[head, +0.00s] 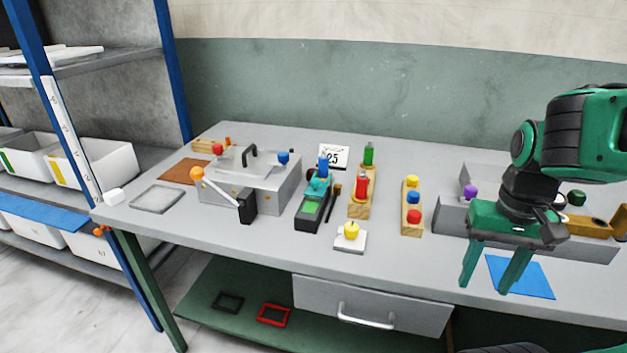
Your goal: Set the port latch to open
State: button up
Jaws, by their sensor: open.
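No part is labelled as the port latch, so I cannot tell for sure which it is. At the left, a grey press box (265,192) has a black handle on its lid. A white lever with an orange ball (197,173) slants across its front, down to a black block (247,208). A second grey press (452,217) stands at the right, with a purple knob (470,192) and an orange-brown bar (590,226); my arm hides part of it. My gripper (488,288) is open and empty, pointing down in front of the right press, far from the left one.
Between the presses stand a black-and-green device (310,213), wooden peg blocks (411,222) and a white pad with a yellow knob (350,240). A blue sheet (528,279) lies by my gripper. A shelf rack with bins (100,165) stands left.

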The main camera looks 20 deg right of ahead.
aim_at(315, 190)
jog(key=k, duration=1.25)
jog(key=u, duration=0.7)
jog(key=i, duration=1.75)
jog(key=z, duration=0.55)
